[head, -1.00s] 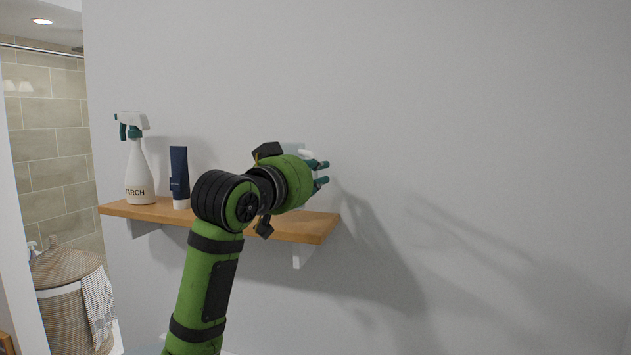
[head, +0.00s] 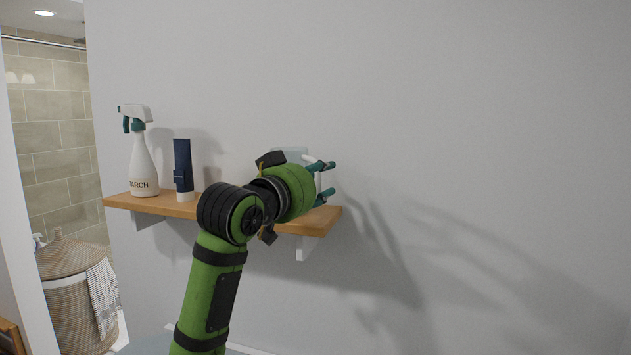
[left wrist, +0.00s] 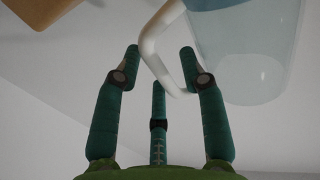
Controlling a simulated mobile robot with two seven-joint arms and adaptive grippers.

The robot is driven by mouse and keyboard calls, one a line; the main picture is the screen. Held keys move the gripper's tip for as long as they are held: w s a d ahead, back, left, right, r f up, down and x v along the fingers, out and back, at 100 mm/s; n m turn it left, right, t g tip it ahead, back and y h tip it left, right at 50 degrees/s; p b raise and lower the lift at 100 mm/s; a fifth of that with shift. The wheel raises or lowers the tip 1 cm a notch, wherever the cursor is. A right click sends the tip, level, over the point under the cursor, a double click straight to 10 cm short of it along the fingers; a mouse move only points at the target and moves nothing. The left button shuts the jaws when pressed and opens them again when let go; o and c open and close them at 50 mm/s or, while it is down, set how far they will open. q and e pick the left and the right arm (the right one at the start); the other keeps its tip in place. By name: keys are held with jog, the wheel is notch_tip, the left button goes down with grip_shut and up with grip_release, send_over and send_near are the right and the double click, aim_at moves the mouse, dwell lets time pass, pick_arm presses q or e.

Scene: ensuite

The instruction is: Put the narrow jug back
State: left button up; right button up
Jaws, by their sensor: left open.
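The narrow jug shows in the left wrist view as a clear, pale blue-tinted body (left wrist: 255,75) with a white handle (left wrist: 150,45). In the head view only a pale translucent part (head: 292,152) shows behind my left gripper (head: 324,181); the rest is hidden. My left gripper is open at the right end of the wooden shelf (head: 168,206). In the left wrist view its fingers (left wrist: 160,60) are spread around the handle, which passes between the fingertips. I cannot tell whether they touch it, or whether the jug rests on the shelf. My right gripper is not in view.
A white starch spray bottle (head: 143,168) and a dark blue tube (head: 183,167) stand on the shelf, left of my arm. A bracket (head: 305,248) is under its right end. A wicker basket (head: 72,298) stands at lower left. The wall to the right is bare.

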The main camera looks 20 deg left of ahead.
pick_arm(q)
jog(key=b+v, duration=0.4)
jog(key=v, duration=0.8)
